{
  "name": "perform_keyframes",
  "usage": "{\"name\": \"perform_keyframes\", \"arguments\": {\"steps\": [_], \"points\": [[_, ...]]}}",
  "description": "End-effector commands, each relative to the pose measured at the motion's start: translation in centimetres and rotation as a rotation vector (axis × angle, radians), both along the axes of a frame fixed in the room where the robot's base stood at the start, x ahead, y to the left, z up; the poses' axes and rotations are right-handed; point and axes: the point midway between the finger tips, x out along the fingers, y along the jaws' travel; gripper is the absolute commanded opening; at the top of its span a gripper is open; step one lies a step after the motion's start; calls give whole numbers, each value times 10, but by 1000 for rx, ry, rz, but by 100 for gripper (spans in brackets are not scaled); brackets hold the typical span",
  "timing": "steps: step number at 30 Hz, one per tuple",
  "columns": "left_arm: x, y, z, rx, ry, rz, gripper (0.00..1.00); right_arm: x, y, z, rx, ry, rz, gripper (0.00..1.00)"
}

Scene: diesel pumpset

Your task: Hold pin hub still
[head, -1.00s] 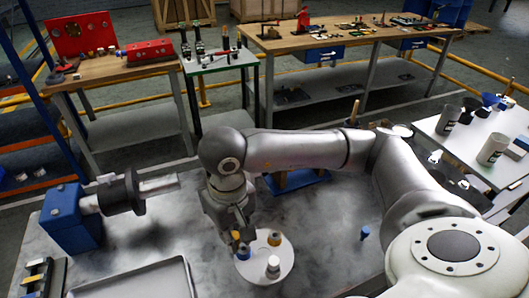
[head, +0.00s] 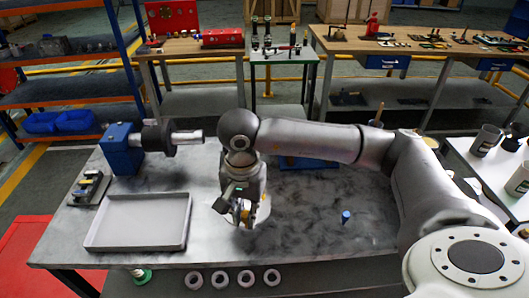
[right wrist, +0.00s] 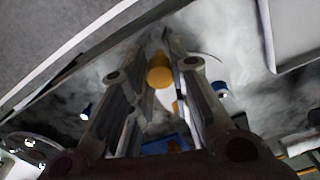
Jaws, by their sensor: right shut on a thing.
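My right gripper (head: 246,214) reaches down over the grey table (head: 305,225), right of the tray, and is shut. Bits of yellow show around its fingertips in the head view. In the right wrist view, a yellow round-ended part of the pin hub (right wrist: 160,74) sits between the fingers (right wrist: 163,62), with a small white patch below it. My left gripper is not in view.
A shallow grey tray (head: 139,197) lies at the table's left. A blue block with a shaft (head: 121,150) stands behind it. A small blue peg (head: 346,217) stands to the right. Several white rings (head: 218,280) lie below the front edge. The table between gripper and peg is clear.

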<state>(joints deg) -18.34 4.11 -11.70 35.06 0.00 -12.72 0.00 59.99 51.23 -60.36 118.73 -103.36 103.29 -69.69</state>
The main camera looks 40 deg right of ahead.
Motion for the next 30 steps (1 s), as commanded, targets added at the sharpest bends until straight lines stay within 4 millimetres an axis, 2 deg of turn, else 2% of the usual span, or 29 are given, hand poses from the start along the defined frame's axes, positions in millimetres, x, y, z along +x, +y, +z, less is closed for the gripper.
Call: {"name": "perform_keyframes", "arguments": {"steps": [6, 9, 12, 18, 21, 27, 30], "points": [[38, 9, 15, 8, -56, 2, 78, 27, -21, 9, -1, 2, -511, 0], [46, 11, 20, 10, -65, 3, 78, 39, -31, 11, -1, 3, -746, 0], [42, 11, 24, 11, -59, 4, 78, 50, -42, 14, -1, 3, -980, 0], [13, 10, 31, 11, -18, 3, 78, 71, -65, 20, -1, 2, -1450, 0], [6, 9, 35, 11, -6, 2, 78, 80, -77, 22, -1, 3, -1680, 0], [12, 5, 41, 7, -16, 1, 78, 94, -97, 26, 1, -1, -2053, 0], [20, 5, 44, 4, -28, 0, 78, 98, -104, 27, 2, -2, -2171, 0]]}}
